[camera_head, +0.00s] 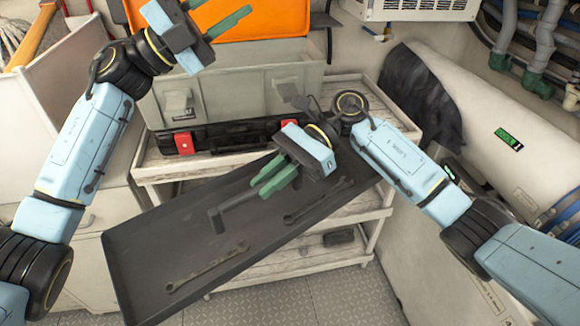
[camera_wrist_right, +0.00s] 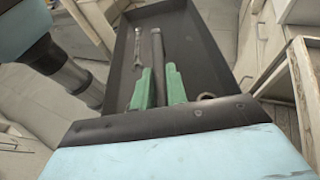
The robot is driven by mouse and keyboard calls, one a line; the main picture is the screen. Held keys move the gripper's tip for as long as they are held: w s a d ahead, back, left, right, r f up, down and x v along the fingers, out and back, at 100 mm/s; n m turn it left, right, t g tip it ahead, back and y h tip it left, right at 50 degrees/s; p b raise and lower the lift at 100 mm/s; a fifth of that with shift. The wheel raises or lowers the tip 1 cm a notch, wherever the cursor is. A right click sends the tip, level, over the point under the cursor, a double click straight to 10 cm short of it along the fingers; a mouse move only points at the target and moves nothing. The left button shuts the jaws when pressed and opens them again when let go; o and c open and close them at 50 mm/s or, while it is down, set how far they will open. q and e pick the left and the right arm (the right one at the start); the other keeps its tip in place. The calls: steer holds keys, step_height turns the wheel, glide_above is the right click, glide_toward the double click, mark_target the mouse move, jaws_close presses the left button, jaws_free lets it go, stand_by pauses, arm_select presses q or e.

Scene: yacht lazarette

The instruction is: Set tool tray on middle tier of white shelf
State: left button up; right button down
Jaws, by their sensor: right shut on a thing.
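The dark tool tray (camera_head: 140,262) is held tilted in the air in front of the white shelf (camera_head: 375,215). It hides much of the lower tiers. Two wrenches lie in it, one at the front (camera_head: 207,268) and one near the right end (camera_head: 318,200). My right gripper (camera_head: 268,185) is over the tray with its green fingers shut around a dark bar (camera_head: 238,204), apparently the tray's handle. The tray also shows in the right wrist view (camera_wrist_right: 205,60), with the bar running between the fingers. My left gripper (camera_head: 222,12) is raised at the top left, open and empty.
A small dark object (camera_head: 338,237) sits on a lower tier. White cabinets (camera_head: 80,75) stand left, and a large white cylinder (camera_head: 480,110) is at right.

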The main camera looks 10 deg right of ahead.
steer(key=shift+r, duration=0.1)
arm_select(q)
steer(key=s+d+f+m+g+y, duration=0.2)
steer(key=s+d+m+g+y, duration=0.3)
steer(key=s, duration=0.3)
steer(key=s+d+f+m+g+y, duration=0.25)
steer(key=s+d+m+y, duration=0.35)
steer(key=s, duration=0.3)
steer(key=m+t+y, duration=0.4)
steer(key=t+y, duration=0.2)
steer(key=y, duration=0.6)
glide_toward(290, 232)
step_height(290, 232, down, 9)
steer(key=shift+d+f, duration=0.1)
jaws_close()
